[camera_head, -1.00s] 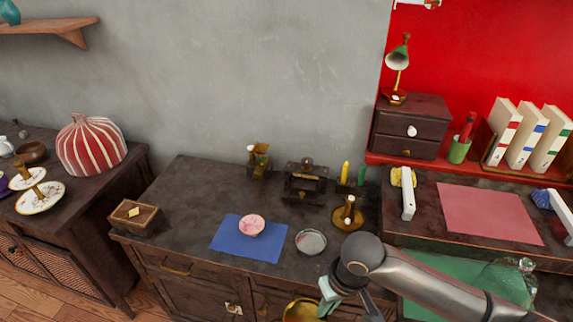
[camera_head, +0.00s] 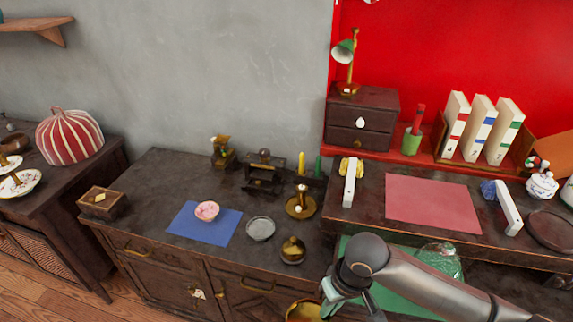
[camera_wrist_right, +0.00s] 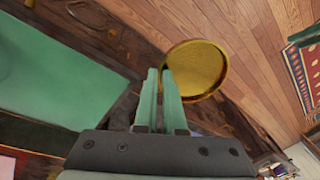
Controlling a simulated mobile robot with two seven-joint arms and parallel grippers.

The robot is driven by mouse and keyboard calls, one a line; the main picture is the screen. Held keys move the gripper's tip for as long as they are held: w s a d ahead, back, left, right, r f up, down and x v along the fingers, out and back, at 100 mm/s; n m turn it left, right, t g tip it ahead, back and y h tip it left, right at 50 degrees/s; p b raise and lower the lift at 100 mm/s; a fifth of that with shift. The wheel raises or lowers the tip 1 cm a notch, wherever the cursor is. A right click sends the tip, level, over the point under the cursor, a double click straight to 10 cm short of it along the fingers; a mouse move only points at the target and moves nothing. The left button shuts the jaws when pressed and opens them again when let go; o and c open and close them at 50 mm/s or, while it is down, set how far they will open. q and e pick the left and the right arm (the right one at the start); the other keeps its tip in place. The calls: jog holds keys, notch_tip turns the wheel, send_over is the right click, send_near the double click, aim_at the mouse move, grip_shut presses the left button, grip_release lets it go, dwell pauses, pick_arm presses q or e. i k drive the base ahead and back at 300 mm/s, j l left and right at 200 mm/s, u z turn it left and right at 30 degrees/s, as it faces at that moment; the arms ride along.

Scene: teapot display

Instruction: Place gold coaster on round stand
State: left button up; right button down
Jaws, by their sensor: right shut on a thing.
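The gold coaster (camera_head: 300,311) is a shiny round disc at the bottom of the head view, partly cut off by the frame edge. In the right wrist view the whole gold coaster (camera_wrist_right: 200,68) shows beyond the green fingertips. My right gripper (camera_wrist_right: 165,76) is shut on its near rim and holds it in front of the cabinet, over the wood floor. I cannot tell for sure which thing is the round stand; a dark round disc (camera_head: 551,230) lies on the right counter, and a grey round dish (camera_head: 260,229) lies on the left cabinet. My left gripper is not in view.
A gold pot (camera_head: 292,250) and a gold candle holder (camera_head: 301,206) stand near the left cabinet's right end. A blue mat (camera_head: 190,225) carries a pink bowl. A pink mat (camera_head: 432,204), white books and a white teapot (camera_head: 541,187) are at right.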

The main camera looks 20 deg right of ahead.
aim_at(554, 229)
jog(key=k+l, duration=0.15)
jog(key=l, duration=0.2)
jog(key=k+l, duration=0.15)
jog(key=l, duration=0.25)
jog(key=k+l, duration=0.15)
jog(key=l, duration=0.2)
jog(key=k+l, duration=0.15)
jog(key=l, duration=0.2)
jog(key=k+l, duration=0.15)
jog(key=l, duration=0.2)
jog(key=k+l, duration=0.15)
jog(key=l, duration=0.25)
jog(key=k+l, duration=0.1)
jog(key=l, duration=0.4)
jog(key=k+l, duration=0.1)
jog(key=l, duration=0.4)
jog(key=k+l, duration=0.1)
jog(key=l, duration=0.4)
